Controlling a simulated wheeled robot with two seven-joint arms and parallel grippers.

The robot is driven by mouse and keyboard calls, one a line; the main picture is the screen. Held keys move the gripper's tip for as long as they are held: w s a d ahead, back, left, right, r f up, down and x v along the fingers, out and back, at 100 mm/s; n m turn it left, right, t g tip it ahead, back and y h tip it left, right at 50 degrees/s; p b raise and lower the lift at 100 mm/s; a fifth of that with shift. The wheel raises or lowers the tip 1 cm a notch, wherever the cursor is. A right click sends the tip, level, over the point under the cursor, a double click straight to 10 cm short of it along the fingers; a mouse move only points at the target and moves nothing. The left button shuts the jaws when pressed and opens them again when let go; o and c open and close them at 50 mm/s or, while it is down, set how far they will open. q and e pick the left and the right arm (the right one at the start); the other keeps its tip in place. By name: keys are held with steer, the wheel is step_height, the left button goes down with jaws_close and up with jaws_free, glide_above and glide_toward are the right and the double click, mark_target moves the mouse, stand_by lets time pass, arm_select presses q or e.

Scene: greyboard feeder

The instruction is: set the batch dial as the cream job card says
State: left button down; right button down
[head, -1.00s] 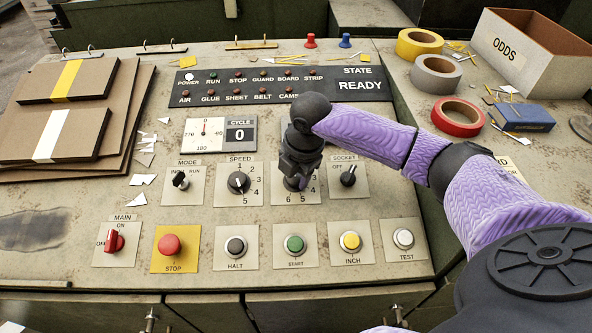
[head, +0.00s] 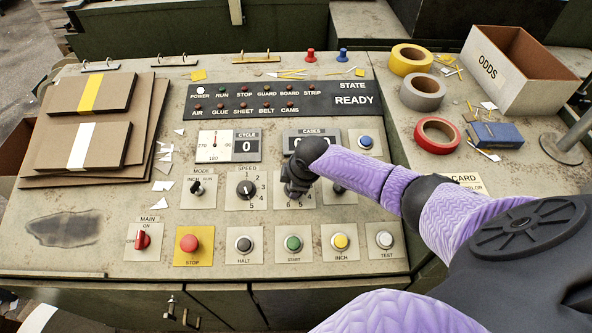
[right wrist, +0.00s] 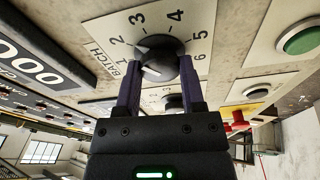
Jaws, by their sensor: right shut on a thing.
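The batch dial (right wrist: 158,52) is a dark round knob on a cream plate numbered 1 to 6. My right gripper (right wrist: 160,76) has its fingers on either side of the knob and is shut on it. The knob's white mark appears to point toward the 1 side, but the exact setting is unclear. In the head view the gripper (head: 297,180) covers most of the dial and its plate. The cream job card (head: 467,181) lies on the right bench, mostly hidden behind my right arm; its writing cannot be read. My left gripper is out of view.
The speed dial (head: 246,189) is just left of the batch dial. Below are the stop button (head: 189,243), green start button (head: 293,243) and other buttons. The state panel (head: 355,99) reads READY. Tape rolls and an ODDS box (head: 525,72) stand on the right bench.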

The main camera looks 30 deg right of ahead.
steer(key=m+p, duration=0.1)
steer(key=m, duration=0.1)
steer(key=shift+a+r+m+p, duration=0.1)
steer(key=shift+r+m+p, duration=0.05)
steer(key=shift+m+p, duration=0.2)
steer(key=shift+m+t+h+p, duration=0.35)
steer(key=shift+m+p, duration=0.45)
steer(key=shift+m, duration=0.75)
steer(key=shift+c, duration=1.2)
jaws_free()
steer(key=shift+o, duration=0.2)
